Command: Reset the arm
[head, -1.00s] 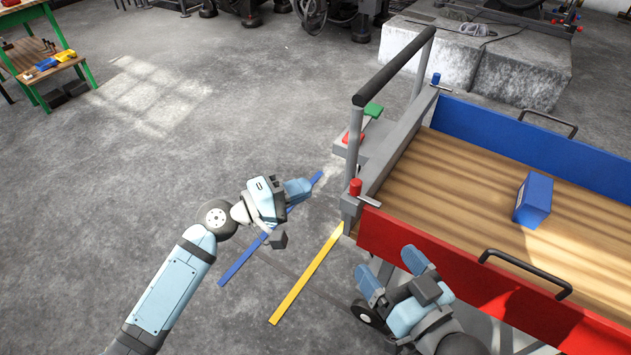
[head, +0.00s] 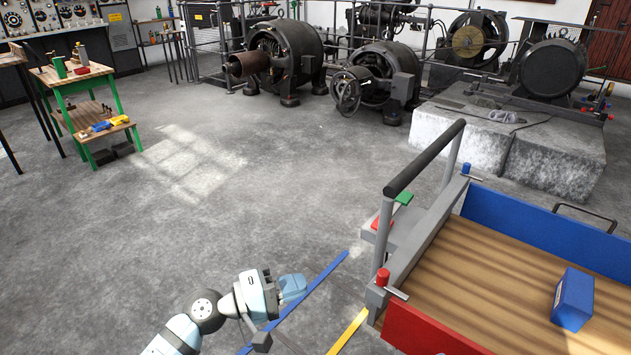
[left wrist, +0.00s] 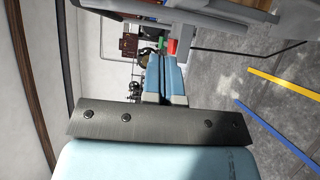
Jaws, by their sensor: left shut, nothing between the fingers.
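My left arm comes in from the bottom in the head view. Its left gripper (head: 292,288) is shut and empty, held above the floor to the left of the cart. The shut fingers of the left gripper (left wrist: 165,72) also show in the left wrist view, with nothing between them. My right gripper is not in the head view now.
A cart with a wooden bed (head: 480,270), a red side (head: 425,335) and a blue side (head: 540,235) stands at right, holding a blue box (head: 573,299). Blue (head: 325,272) and yellow (head: 349,331) floor stripes lie beside it. A green-framed workbench (head: 85,100) stands far left. The middle floor is clear.

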